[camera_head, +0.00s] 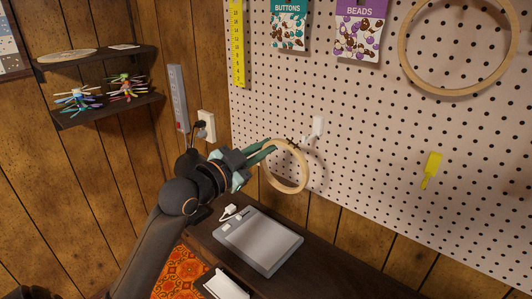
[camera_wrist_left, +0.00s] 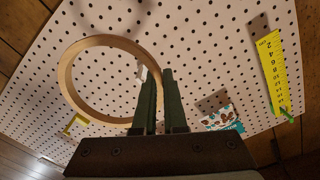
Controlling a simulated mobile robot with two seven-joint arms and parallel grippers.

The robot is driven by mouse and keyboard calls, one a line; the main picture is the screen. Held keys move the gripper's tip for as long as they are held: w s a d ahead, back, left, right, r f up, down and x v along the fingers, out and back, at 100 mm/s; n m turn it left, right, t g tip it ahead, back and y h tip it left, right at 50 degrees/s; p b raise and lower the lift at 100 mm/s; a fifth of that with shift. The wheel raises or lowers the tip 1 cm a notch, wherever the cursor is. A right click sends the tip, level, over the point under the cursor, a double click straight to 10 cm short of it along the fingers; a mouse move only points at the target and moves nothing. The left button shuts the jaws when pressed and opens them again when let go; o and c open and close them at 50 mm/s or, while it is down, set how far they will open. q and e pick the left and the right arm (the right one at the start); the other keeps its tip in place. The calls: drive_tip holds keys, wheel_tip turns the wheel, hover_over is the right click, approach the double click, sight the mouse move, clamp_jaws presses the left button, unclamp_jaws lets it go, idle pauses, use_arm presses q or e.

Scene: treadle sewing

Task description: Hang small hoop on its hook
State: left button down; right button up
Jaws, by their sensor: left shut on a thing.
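The small hoop (camera_head: 304,172) is a pale wooden ring with a small screw clasp at its top. My left gripper (camera_head: 270,148) is shut on its upper edge and holds it in front of the pegboard, above the dark table. In the left wrist view the hoop (camera_wrist_left: 64,85) stands left of the fingers (camera_wrist_left: 158,82). A white hook (camera_head: 318,125) sticks out of the pegboard just right of and above the hoop. It also shows in the wrist view (camera_wrist_left: 142,72), partly hidden by the fingers. The hoop appears apart from the hook. My right gripper is not in view.
A large hoop (camera_head: 404,62) hangs at the upper right of the pegboard (camera_head: 375,125). Button and bead packets (camera_head: 290,22) and a yellow ruler (camera_head: 237,45) hang above. A yellow tool (camera_head: 432,167) hangs at right. A grey device (camera_head: 262,240) lies on the table below.

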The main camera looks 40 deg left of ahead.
use_arm(q)
drive_tip(key=shift+r, duration=0.1)
idle(0.6)
drive_tip(key=shift+w+d+p, duration=0.15)
drive_tip(key=shift+w+p, duration=0.25)
drive_tip(key=shift+w, duration=1.25)
drive_tip(key=shift+w+d+p, duration=0.15)
drive_tip(key=shift+w+p, duration=0.25)
drive_tip(key=shift+w, duration=1.3)
drive_tip(key=shift+w+d+p, duration=0.15)
drive_tip(key=shift+w+p, duration=0.25)
drive_tip(key=shift+w, duration=1.25)
drive_tip(key=shift+f+b, duration=0.35)
drive_tip(key=shift+f, duration=0.65)
drive_tip(key=c, duration=0.9)
unclamp_jaws()
